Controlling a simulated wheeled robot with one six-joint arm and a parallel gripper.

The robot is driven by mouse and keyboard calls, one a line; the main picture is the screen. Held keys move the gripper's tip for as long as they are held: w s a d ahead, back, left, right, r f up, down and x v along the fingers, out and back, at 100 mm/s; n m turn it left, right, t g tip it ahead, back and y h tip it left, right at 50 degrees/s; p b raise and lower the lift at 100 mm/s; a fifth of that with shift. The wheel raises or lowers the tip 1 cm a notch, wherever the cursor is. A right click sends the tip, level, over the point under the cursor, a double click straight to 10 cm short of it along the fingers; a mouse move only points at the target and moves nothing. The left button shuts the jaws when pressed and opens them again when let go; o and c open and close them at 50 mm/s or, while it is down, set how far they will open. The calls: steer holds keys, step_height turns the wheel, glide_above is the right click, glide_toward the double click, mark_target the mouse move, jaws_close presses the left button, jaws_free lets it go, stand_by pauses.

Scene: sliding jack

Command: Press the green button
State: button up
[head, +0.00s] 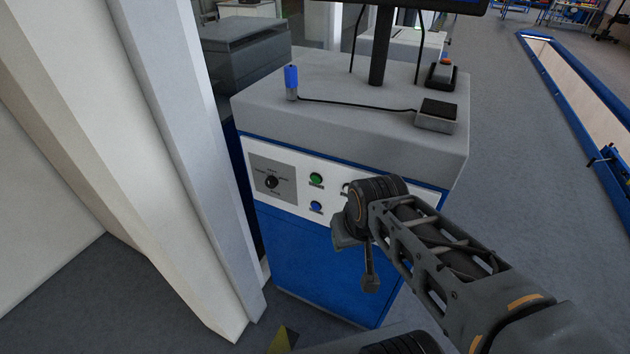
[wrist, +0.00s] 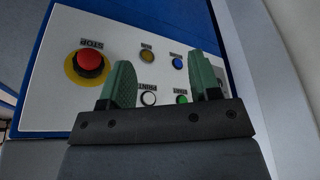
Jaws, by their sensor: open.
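The green button (head: 316,179) is on the white front panel (head: 327,196) of a grey and blue cabinet, above a blue button (head: 316,207). In the head view my arm is just right of it, and the wrist covers the panel's right part. The green button (wrist: 182,98) also shows in the wrist view, low between the fingers and nearer the right one. My gripper (wrist: 163,64) is open and empty, with two green fingers in front of the panel. Whether a finger touches the panel, I cannot tell.
In the wrist view a red STOP button (wrist: 89,64), a yellow button (wrist: 147,53) and a white button (wrist: 149,98) are close by. A rotary knob (head: 270,181) is left of the green button. A pale pillar (head: 180,130) stands left of the cabinet.

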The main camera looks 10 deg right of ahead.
jaws_close()
stand_by(0.3)
stand_by(1.1)
